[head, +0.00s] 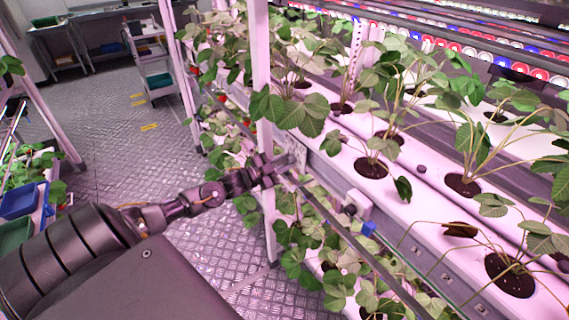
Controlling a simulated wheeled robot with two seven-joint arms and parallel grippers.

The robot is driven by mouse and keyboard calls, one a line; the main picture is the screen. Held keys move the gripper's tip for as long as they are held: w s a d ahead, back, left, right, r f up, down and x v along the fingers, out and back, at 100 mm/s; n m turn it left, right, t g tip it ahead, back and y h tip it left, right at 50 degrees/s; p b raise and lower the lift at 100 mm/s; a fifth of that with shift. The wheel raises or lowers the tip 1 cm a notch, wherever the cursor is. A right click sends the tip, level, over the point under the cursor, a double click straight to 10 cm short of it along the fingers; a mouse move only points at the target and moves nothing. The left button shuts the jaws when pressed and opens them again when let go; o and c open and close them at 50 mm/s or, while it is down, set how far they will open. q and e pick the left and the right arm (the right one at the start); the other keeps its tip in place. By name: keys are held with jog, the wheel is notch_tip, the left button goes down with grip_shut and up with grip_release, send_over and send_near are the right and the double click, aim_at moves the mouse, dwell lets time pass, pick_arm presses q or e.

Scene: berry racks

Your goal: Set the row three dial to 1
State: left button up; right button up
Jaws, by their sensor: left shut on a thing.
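My left gripper (280,165) reaches in from the left, past the white rack post, to a small grey plate (298,152) at the end of the upper planting channel. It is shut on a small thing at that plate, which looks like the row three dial. The fingers hide most of it, and its setting cannot be read. My right gripper is not in view.
A white box (360,203) with a dark knob and a blue piece (369,229) sit on the rack's side, right of my gripper. Strawberry plants (373,145) crowd the channels. Leaves hang around the post (261,75). The aisle floor (110,160) at left is clear.

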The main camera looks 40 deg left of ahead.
pick_arm(q)
jog(key=o, duration=1)
jog(key=shift+s, duration=0.1)
jog(key=shift+s+a+f, duration=0.1)
jog(key=shift+s, duration=0.2)
jog(key=b+v, duration=0.1)
jog(key=v, duration=0.9)
